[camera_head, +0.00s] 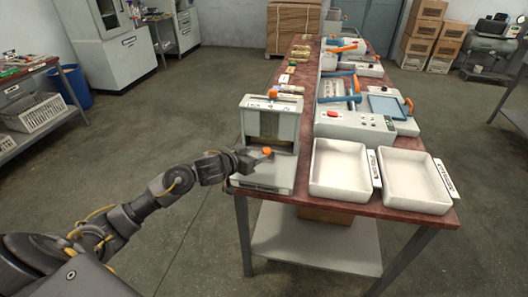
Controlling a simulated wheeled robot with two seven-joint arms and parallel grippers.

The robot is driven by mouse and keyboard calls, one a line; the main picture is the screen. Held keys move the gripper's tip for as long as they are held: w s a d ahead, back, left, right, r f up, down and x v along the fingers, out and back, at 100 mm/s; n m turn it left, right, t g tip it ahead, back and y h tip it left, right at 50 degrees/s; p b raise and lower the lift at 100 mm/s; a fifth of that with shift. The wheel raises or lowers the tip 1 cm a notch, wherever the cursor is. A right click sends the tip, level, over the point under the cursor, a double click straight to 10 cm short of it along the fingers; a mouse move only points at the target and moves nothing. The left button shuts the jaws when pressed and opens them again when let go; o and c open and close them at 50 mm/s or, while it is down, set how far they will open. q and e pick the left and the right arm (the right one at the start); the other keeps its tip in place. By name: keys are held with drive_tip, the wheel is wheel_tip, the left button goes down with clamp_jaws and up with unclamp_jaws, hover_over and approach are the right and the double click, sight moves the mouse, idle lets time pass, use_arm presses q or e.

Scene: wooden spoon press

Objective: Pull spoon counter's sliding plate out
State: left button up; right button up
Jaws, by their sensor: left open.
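The spoon counter (284,112) is a grey upright frame with an orange knob on top. It stands at the near left end of the red-brown table (440,217). Its sliding plate (262,174) lies low at the front of the frame, with an orange knob (267,151) at its back. My left gripper (256,157) is open at the left side of this orange knob. I cannot tell whether its fingers touch the knob. My right gripper is not in view.
Two white trays (314,189) (385,203) sit right of the counter. A grey press machine (345,124) with a red button stands behind them. A row of small items runs along the table's left edge.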

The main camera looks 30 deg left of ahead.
sight(266, 150)
use_arm(q)
drive_tip(key=x, duration=0.7)
drive_tip(key=shift+w, duration=0.2)
drive_tip(key=shift+c, duration=0.3)
clamp_jaws()
